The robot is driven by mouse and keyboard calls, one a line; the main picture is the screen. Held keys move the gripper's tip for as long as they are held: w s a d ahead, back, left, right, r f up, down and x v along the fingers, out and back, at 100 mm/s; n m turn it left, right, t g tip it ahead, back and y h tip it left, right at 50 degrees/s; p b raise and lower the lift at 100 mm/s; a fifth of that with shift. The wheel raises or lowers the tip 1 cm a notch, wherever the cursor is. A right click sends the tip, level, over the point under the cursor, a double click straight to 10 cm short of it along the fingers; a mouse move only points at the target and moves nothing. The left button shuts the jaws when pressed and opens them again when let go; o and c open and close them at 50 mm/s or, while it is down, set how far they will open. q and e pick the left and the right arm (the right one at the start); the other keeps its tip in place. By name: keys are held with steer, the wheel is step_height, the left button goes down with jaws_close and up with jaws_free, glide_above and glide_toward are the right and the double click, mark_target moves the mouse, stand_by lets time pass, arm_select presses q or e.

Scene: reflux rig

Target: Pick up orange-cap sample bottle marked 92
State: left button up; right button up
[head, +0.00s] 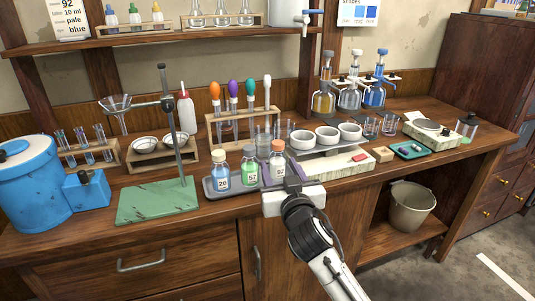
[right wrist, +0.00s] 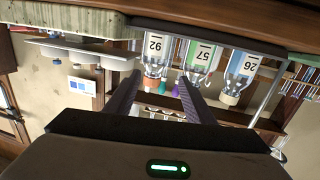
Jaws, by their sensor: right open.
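The orange-cap bottle marked 92 (head: 278,158) stands upright at the right end of a grey tray (head: 210,194). Its lower part is partly hidden behind my right gripper (head: 280,175) in the head view. The right gripper is open and empty, its two dark fingers pointing at the bottle. In the right wrist view, which is upside down, bottle 92 (right wrist: 155,48) appears between and beyond the fingertips (right wrist: 161,77); whether they flank it cannot be told. Bottle 57 (head: 250,172) and bottle 26 (head: 221,177) stand beside it. My left gripper is not in view.
Behind the bottles are glass beakers (head: 262,138) and a wooden rack (head: 213,130) with coloured droppers. White bowls (head: 327,134) on a stand are close to the right. A metal stand on a green base (head: 150,205) is at the left.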

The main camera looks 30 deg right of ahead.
mark_target(279, 145)
steer(key=shift+m+h, duration=0.4)
steer(key=shift+h, duration=0.1)
steer(key=w+d+r, duration=0.2)
steer(key=r, duration=0.1)
steer(key=shift+w, duration=0.1)
steer(key=x, duration=0.3)
steer(key=shift+w, duration=0.1)
steer(key=shift+w+d, duration=0.15)
steer(key=shift+w, duration=0.1)
steer(key=p+x, duration=0.1)
steer(key=x, duration=0.4)
steer(key=shift+w+f, duration=0.1)
steer(key=shift+c, duration=0.7)
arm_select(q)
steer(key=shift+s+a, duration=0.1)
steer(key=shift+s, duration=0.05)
arm_select(e)
jaws_close()
